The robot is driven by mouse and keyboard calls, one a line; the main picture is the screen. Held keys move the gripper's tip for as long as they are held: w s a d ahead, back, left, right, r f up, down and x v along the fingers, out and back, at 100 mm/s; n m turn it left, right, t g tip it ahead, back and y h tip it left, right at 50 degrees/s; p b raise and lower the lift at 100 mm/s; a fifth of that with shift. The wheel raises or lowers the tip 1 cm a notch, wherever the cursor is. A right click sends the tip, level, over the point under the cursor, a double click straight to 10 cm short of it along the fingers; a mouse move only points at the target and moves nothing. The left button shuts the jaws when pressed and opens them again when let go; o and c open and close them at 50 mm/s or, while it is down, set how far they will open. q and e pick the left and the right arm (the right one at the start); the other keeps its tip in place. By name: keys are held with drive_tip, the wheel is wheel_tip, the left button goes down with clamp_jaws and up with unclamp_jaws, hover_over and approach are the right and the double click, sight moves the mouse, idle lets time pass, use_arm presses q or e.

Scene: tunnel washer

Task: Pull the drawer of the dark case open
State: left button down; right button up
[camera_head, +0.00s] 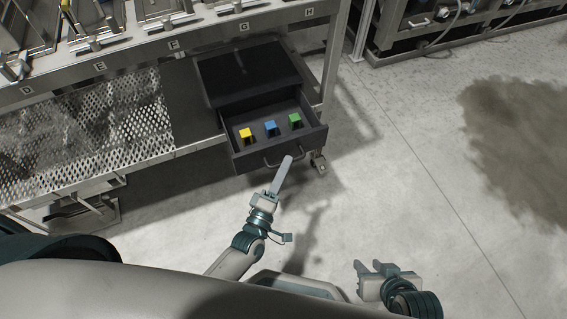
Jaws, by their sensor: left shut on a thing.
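The dark case (245,72) sits on the lower shelf of the steel bench. Its drawer (301,139) is pulled out toward me, its inside showing. A yellow block (246,134), a blue block (270,128) and a green block (294,120) stand in a row in the drawer. A bar handle (271,162) runs across the drawer front. My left gripper (287,163) is shut on the handle near its right end; its fingertips overlap the bar. My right gripper (361,277) is low at the lower right, open and empty, away from the case.
The bench's upper edge (205,44) with lettered marks runs above the case. A perforated metal sheet (85,122) covers the shelf to the left. A bench leg with a caster (319,163) stands beside the drawer's right corner. The floor (410,170) to the right is clear, with a dark stain.

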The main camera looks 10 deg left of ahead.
use_arm(q)
drive_tip(key=c, duration=1.8)
unclamp_jaws()
drive_tip(key=v, duration=1.7)
drive_tip(key=shift+s+a+f+b, duration=0.1)
drive_tip(key=shift+s+f+b, duration=0.1)
drive_tip(key=shift+b, duration=0.1)
use_arm(e)
drive_tip(key=shift+w+a+r+t, duration=0.1)
drive_tip(key=shift+w+a+t, duration=0.2)
drive_tip(key=shift+a, duration=0.1)
drive_tip(key=shift+s, duration=0.15)
